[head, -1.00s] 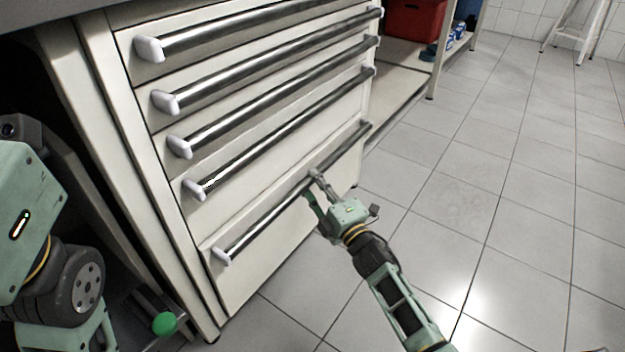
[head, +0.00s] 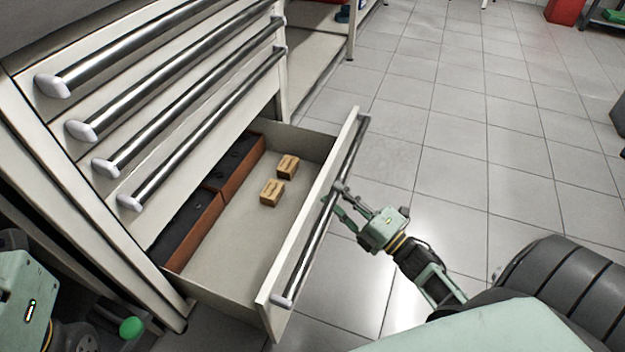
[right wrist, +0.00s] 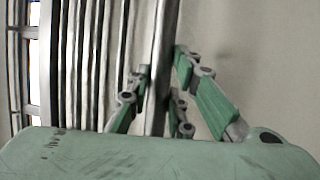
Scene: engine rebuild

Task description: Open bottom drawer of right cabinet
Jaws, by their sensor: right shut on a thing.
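The cabinet (head: 140,150) stands at the left in the head view, with its upper drawers closed. Its bottom drawer (head: 240,232) is pulled well out, and its inside shows. My right gripper (head: 338,197) is shut on the bottom drawer's long metal handle (head: 312,240), around the middle of the bar. In the right wrist view the handle bar (right wrist: 160,70) runs between the fingers of my right gripper (right wrist: 160,92). Part of my left arm shows at the lower left of the head view, but its gripper fingers are out of view.
Two small cardboard boxes (head: 288,166) (head: 271,192) lie in the open drawer, beside reddish-brown bins (head: 205,225) with dark contents along its back. Tiled floor (head: 450,140) is clear to the right. A red object (head: 565,11) stands far off.

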